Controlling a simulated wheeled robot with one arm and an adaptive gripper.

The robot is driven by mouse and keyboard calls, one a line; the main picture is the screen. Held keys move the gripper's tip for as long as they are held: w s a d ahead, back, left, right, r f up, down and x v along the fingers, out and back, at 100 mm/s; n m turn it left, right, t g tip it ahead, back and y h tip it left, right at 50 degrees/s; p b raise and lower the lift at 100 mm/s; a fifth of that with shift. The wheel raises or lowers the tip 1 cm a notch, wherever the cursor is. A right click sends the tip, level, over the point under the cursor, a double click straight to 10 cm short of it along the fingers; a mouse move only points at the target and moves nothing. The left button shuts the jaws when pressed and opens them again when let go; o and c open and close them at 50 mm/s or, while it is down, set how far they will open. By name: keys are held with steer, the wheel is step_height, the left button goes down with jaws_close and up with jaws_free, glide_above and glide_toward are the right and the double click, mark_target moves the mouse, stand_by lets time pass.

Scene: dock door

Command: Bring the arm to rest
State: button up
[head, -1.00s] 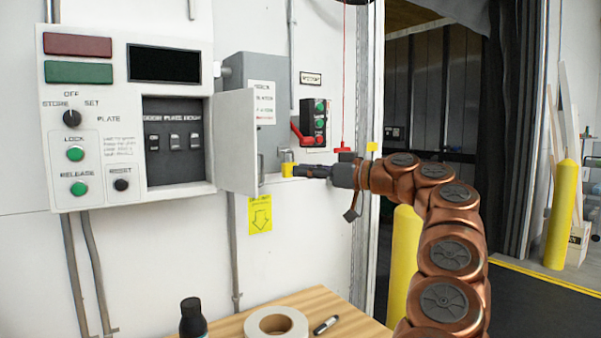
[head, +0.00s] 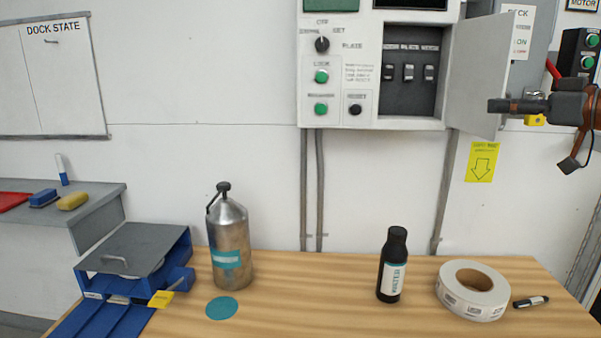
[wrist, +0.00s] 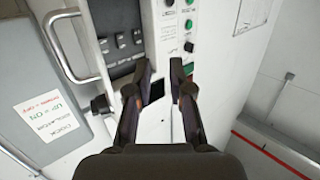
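My gripper (head: 496,106) is at the right of the head view, reaching left in front of the open door (head: 482,80) of the wall control box. It looks level, and part of my copper arm shows behind it at the right edge. In the wrist view my gripper (wrist: 164,72) has its two dark fingers apart, with a narrow gap and nothing held between them. The control box (wrist: 167,45) shows beyond the fingertips. I cannot tell whether the gripper touches the door. Most of my arm is outside the head view.
A wooden table (head: 330,300) below carries a metal canister (head: 230,250), a black bottle (head: 393,265), a tape roll (head: 472,290) and a marker (head: 530,302). A blue tray with a grey lid (head: 135,250) is at left. The wall between whiteboard (head: 60,80) and control box is clear.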

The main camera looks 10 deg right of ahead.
steer(key=w+a+f+n+g+y, duration=0.1)
steer(key=a+f+g, duration=0.25)
steer(key=a, duration=0.95)
steer(key=w+a+f+n+g+y, duration=0.1)
steer(key=a+f+g, duration=0.25)
steer(key=a, duration=0.85)
steer(key=s+a+f+g+h, duration=0.2)
steer(key=s+a+f+g, duration=0.15)
steer(key=a+f, duration=0.5)
steer(key=s+a+f+m+g+h, duration=0.1)
steer(key=s+a+f+g, duration=0.1)
steer(key=s+f, duration=0.45)
steer(key=s+a+f+m+g+h, duration=0.1)
steer(key=s+f+g+h, duration=0.15)
steer(key=f, duration=0.65)
steer(key=s+d+f+m+g+h, duration=0.3)
steer(key=s+d+f+m, duration=0.1)
steer(key=s+f, duration=1)
steer(key=s+p+v, duration=0.2)
steer(key=p+v, duration=1)
steer(key=v, duration=0.1)
steer(key=shift+s+d+r+t, duration=0.3)
steer(key=shift+s+d+r, duration=0.1)
steer(key=shift+s+r, duration=0.15)
steer(key=shift+a+y, duration=0.15)
steer(key=shift+y, duration=0.1)
